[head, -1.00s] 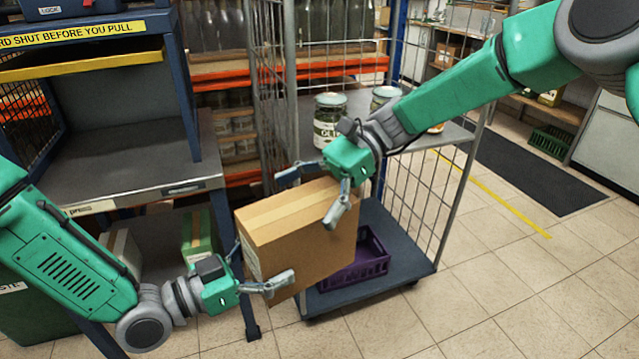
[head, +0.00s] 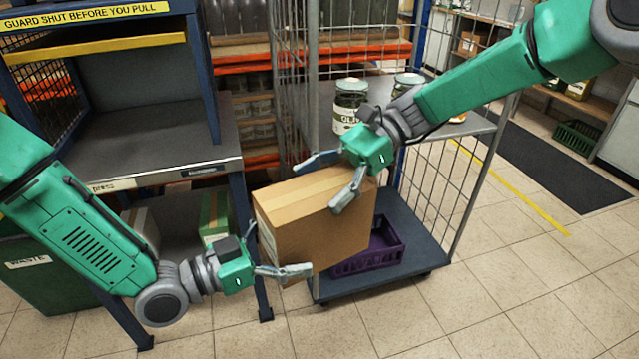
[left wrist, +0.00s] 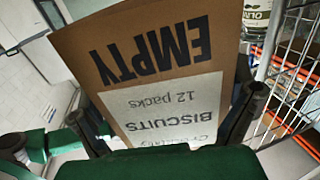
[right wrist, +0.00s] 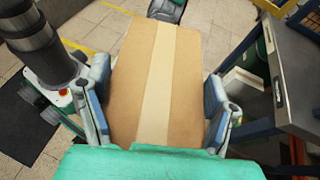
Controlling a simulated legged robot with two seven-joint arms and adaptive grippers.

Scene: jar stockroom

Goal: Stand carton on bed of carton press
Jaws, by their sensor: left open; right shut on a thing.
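The brown carton (head: 315,228) hangs in the air in front of the wire trolley, right of the press. My right gripper (head: 336,178) is shut on it from above, one finger on each side; the right wrist view shows the taped top (right wrist: 153,95) between both fingers. My left gripper (head: 272,255) is open at the carton's lower left end. In the left wrist view the carton's labelled face (left wrist: 150,60) reads EMPTY upside down between the fingers; contact cannot be told. The carton press (head: 205,85) stands at left, its grey bed (head: 160,155) bare and higher than the carton.
A yellow bar (head: 95,42) crosses the press above the bed opening. The trolley (head: 430,275) carries jars (head: 350,100) on its shelf and a purple crate (head: 375,258) low down.

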